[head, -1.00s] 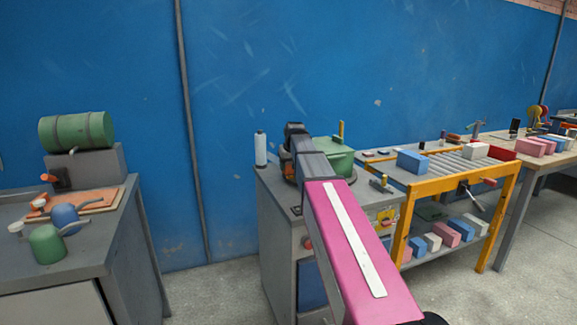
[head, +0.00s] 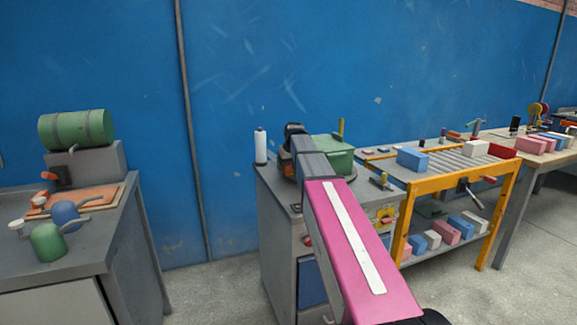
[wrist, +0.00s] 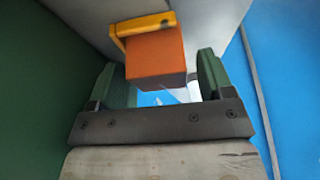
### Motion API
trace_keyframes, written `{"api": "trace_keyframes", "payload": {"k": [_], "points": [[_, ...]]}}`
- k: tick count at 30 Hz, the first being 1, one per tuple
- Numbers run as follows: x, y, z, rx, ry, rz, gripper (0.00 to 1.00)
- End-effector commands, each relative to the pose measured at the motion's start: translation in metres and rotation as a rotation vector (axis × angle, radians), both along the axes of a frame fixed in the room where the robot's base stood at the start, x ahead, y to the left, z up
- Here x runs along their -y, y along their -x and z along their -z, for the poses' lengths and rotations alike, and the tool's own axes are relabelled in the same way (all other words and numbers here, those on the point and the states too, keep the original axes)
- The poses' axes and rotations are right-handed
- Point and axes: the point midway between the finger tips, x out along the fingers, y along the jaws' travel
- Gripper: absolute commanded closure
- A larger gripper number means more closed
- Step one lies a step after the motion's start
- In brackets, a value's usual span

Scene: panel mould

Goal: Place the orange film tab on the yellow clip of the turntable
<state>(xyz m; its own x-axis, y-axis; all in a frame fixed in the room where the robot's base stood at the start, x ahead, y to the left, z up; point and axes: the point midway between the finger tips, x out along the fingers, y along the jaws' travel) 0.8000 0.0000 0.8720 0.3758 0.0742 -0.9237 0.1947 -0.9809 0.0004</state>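The orange film tab (wrist: 156,58) shows as an orange block in the wrist view, at the top middle. The yellow clip (wrist: 146,24) runs along its upper edge and down its left side, touching it in the picture. My gripper (wrist: 165,80) has its two green-padded fingers wide apart, one on each side of the tab's lower part. A gap shows between the tab and the right finger; contact at the left finger is unclear. In the head view, my arm hides the tab and most of the turntable area. A green block (head: 336,152) and an upright yellow post (head: 341,127) show there.
A white bottle (head: 260,147) stands at the left of the grey cabinet (head: 277,218). A yellow-framed roller table (head: 442,180) with boxes adjoins at the right. A grey bench (head: 80,260) stands at the left. A large green surface (wrist: 40,90) fills the wrist view's left side.

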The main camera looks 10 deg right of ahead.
Motion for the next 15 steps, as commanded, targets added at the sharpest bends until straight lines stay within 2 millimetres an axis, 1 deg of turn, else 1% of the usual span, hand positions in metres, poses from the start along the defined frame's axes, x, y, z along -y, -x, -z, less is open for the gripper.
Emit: {"api": "trace_keyframes", "payload": {"k": [5, 8, 11, 15], "points": [[0.0, 0.0, -0.002, 0.0, 0.0, 0.0, 0.26], [0.0, -0.001, -0.009, 0.002, 0.0, 0.0, 0.26], [0.001, 0.003, -0.021, 0.003, 0.0, 0.0, 0.26], [0.003, 0.013, -0.045, 0.003, 0.0, 0.0, 0.26]]}}
